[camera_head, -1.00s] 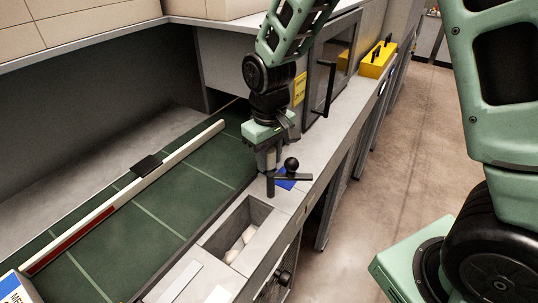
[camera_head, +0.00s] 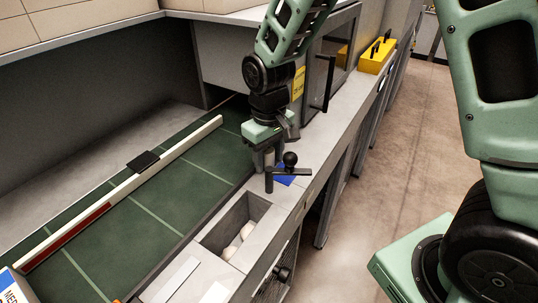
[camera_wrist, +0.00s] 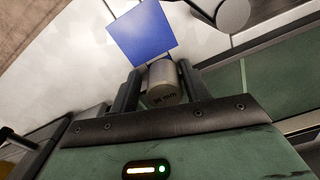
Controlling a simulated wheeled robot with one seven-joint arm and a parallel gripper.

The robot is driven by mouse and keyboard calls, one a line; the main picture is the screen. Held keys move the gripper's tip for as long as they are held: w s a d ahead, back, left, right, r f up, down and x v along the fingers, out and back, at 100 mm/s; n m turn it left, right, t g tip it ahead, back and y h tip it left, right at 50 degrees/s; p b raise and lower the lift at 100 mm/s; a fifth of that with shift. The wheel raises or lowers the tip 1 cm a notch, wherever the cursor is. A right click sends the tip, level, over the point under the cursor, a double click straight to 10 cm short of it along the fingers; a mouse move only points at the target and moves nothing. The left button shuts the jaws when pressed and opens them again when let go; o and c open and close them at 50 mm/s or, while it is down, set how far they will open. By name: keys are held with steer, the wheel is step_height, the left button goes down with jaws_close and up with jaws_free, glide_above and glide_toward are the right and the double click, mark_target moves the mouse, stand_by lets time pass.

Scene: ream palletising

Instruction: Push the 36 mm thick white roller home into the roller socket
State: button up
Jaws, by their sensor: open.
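My gripper (camera_head: 266,158) points down over the grey ledge, with its fingers spread. In the wrist view its two fingers (camera_wrist: 160,88) stand on either side of a pale grey-beige roller (camera_wrist: 163,82) with small dark print on its end. The roller socket cannot be made out; the roller's far end is hidden.
A bin (camera_head: 216,240) in the ledge holds pale pieces. A green mat (camera_head: 180,190) lies left; a yellow box (camera_head: 374,60) stands farther back.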

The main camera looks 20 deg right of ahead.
steer(key=shift+s+a, duration=0.1)
steer(key=shift+a, duration=0.2)
